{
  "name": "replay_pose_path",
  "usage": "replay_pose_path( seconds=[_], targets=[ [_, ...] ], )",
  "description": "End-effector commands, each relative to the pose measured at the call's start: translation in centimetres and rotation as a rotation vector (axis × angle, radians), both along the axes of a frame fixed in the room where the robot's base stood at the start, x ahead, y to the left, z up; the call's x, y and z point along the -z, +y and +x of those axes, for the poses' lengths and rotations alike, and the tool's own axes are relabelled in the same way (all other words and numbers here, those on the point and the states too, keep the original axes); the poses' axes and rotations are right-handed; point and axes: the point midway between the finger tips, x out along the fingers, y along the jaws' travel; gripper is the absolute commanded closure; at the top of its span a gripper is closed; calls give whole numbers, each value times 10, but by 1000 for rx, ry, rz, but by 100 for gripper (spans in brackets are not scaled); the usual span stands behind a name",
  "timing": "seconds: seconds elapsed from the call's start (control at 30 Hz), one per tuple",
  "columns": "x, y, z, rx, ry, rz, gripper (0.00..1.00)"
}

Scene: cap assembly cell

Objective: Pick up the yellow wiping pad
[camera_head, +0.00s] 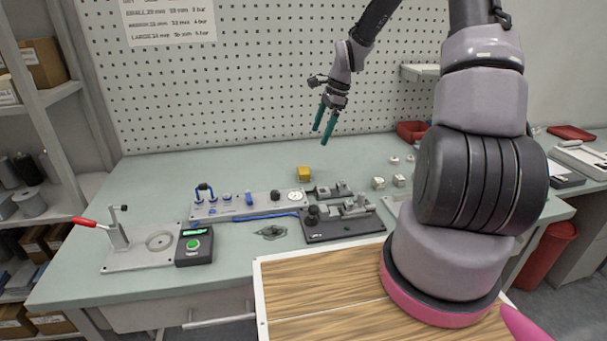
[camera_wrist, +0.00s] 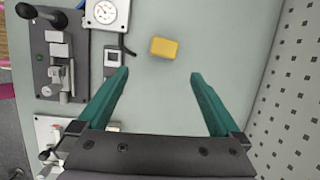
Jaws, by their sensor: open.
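The yellow wiping pad (camera_head: 304,173) is a small yellow block on the pale green bench, behind the grey fixture. In the wrist view the pad (camera_wrist: 164,48) lies beyond the fingertips, roughly midway between them and a little nearer the left finger. My gripper (camera_head: 324,126) has two green fingers and hangs above the bench, up and to the right of the pad in the head view. In the wrist view my gripper (camera_wrist: 158,75) is open with nothing between its fingers. The pad is fully visible and apart from the fingers.
A grey panel with a round gauge (camera_head: 297,196) stands just in front of the pad. A dark clamp fixture (camera_head: 340,222) is to its right front. A perforated wall (camera_head: 240,75) rises behind the bench. The bench (camera_wrist: 225,50) is bare right of the pad in the wrist view.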

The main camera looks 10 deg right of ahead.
Motion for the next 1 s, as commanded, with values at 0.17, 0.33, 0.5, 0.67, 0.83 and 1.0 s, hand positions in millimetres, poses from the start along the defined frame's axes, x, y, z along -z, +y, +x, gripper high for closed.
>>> replay_pose_path(
  seconds=[0.17,0.33,0.5,0.67,0.83,1.0],
  targets=[
    [34,4,12,106,60,71,0],
    [48,9,15,138,80,91,0],
    [73,20,16,135,80,91,0],
    [90,26,16,137,79,90,0],
    [103,30,16,136,79,90,0],
    [128,39,15,135,80,90,0]
  ],
)
